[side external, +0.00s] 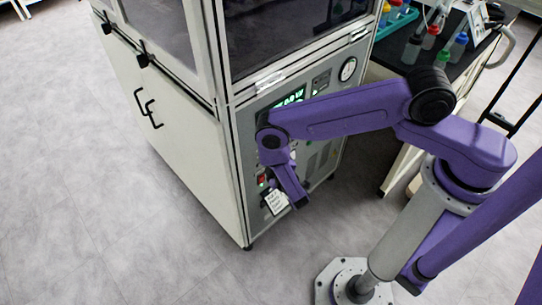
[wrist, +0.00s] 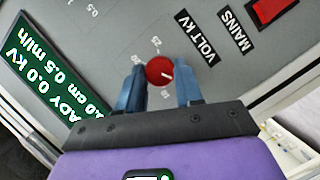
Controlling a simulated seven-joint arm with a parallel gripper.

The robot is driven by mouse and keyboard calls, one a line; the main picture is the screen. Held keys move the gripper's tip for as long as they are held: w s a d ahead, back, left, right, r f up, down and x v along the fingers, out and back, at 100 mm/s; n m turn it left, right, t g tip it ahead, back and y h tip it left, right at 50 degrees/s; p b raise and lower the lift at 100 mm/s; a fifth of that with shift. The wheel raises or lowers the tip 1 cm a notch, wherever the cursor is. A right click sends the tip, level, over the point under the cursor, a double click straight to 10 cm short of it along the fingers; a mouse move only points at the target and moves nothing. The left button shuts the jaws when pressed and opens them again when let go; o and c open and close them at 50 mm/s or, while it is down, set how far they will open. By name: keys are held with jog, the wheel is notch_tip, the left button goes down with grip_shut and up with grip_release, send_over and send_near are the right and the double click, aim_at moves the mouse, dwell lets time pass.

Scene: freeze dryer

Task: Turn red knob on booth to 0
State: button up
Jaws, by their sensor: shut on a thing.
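The red knob (wrist: 159,70) is on the grey front panel of the booth (wrist: 115,35), with a short white mark on its face. The mark points toward the lower right in the wrist view. Dial numbers surround the knob, tilted and partly hidden by my fingers. My gripper (wrist: 160,80) has one blue finger on each side of the knob and is shut on it. In the side view my arm reaches to the front panel of the booth (side external: 325,125), and the knob is hidden there.
A green display (wrist: 45,70) reads 0.0 kV. Labels VOLT kV (wrist: 197,38) and MAINS (wrist: 232,30) are beside the knob, with a red switch (wrist: 268,10) beyond. A black-topped bench (side external: 400,45) with bottles stands right of the booth. The floor at left is clear.

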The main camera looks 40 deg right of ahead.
jog(key=shift+n, duration=0.4)
jog(key=o, duration=1)
jog(key=shift+o, duration=0.2)
jog(key=v, duration=1.7)
jog(key=shift+s+a+f, duration=0.2)
jog(key=shift+s+f, duration=0.05)
